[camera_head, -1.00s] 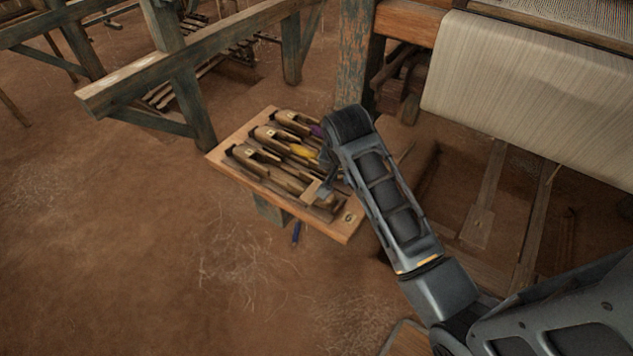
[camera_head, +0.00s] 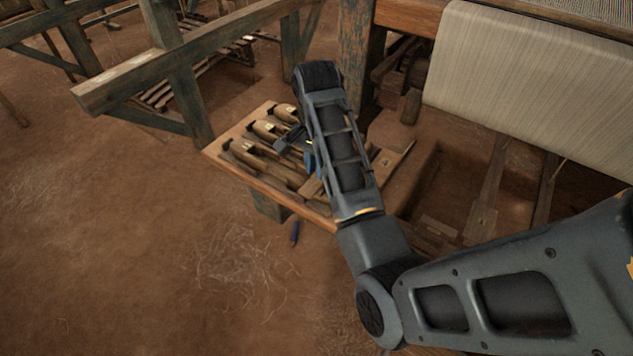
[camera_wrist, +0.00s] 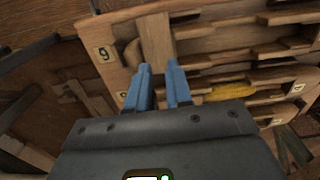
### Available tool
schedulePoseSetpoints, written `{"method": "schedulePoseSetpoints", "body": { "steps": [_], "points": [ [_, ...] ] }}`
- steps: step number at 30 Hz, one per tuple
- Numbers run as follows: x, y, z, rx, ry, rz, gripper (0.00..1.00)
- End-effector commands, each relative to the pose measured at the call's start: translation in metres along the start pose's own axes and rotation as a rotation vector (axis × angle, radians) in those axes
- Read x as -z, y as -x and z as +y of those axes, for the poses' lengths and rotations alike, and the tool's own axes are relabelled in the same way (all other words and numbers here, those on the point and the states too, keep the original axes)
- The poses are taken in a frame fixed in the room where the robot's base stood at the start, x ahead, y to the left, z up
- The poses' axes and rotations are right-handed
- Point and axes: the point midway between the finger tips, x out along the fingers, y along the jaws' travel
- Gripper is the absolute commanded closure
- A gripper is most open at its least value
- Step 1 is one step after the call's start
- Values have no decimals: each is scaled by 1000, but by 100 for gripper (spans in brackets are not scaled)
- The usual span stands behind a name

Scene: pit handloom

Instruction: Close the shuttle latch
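A wooden shuttle board (camera_head: 225,152) stands beside the loom post, with several long wooden shuttles (camera_head: 245,152) lying in rows. In the wrist view the board (camera_wrist: 93,32) carries number labels, and one shuttle shows yellow thread (camera_wrist: 230,91). A flat upright wooden piece (camera_wrist: 157,38) lies just beyond my fingertips; I cannot tell whether it is the latch. My gripper (camera_wrist: 159,68) has two blue fingers with a gap between them and nothing visible held. Contact with the wood cannot be told. In the head view my arm covers the board's right part.
A loom post (camera_head: 357,60) rises behind the board, with pale cloth (camera_head: 530,85) and an open pit at the right. A worn timber rail (camera_head: 180,55) runs behind at the left. The floor at front left is clear.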

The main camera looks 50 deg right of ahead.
Motion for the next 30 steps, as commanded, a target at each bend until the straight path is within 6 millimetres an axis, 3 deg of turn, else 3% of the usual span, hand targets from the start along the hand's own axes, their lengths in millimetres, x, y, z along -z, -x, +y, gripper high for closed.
{"method": "schedulePoseSetpoints", "body": {
  "steps": [1, 9, 16, 23, 30],
  "points": [
    [0, -14, 0, -1, 0, 0, 80],
    [0, -36, 0, -1, 0, -1, 80],
    [0, -37, 0, 0, 0, 0, 80],
    [0, -37, 0, 0, 0, 0, 100],
    [0, -37, 0, 0, 0, 0, 100]
  ]
}}
